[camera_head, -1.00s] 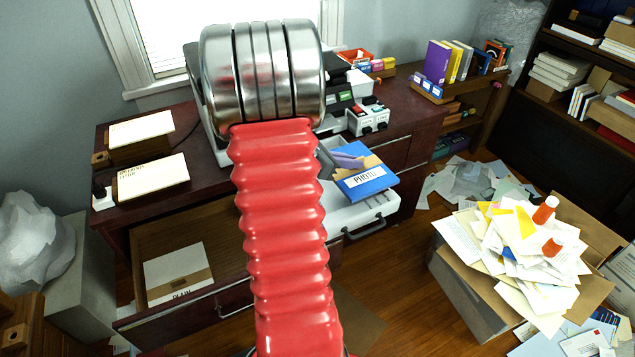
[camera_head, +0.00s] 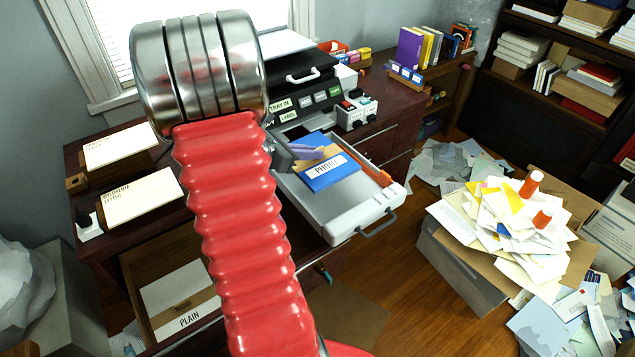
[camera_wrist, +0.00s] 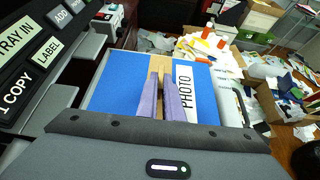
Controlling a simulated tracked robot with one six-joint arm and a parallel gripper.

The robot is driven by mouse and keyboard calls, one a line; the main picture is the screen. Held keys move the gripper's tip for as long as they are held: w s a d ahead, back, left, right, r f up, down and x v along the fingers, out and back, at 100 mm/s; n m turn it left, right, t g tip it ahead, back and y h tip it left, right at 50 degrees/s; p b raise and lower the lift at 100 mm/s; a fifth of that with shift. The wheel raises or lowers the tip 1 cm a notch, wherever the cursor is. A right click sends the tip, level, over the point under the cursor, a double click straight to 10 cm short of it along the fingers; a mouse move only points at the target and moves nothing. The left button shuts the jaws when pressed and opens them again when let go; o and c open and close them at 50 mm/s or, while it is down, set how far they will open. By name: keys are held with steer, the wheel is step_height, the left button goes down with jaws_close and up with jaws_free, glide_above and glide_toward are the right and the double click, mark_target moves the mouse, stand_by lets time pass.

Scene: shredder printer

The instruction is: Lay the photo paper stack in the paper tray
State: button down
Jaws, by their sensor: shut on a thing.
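The photo paper stack (camera_head: 334,171) is a blue pack with a tan band and a white label reading PHOTO. My gripper (camera_head: 312,152) has purple fingers and is shut on the stack at its band. The wrist view shows both fingers (camera_wrist: 163,97) on the band, with the blue stack (camera_wrist: 115,85) spreading to either side. The paper tray (camera_head: 339,222) is the pale pulled-out drawer of the printer (camera_head: 300,75). In the head view the stack is over the back part of the tray. I cannot tell whether it touches the tray floor. My arm hides part of the printer.
An open drawer holding a stack marked PLAIN (camera_head: 185,297) is at lower left. A heaped paper box (camera_head: 465,262) stands on the floor at right.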

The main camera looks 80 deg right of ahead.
steer(key=shift+f, duration=3.15)
steer(key=shift+f, duration=1.9)
steer(key=shift+f, duration=0.1)
steer(key=c, duration=1.9)
jaws_free()
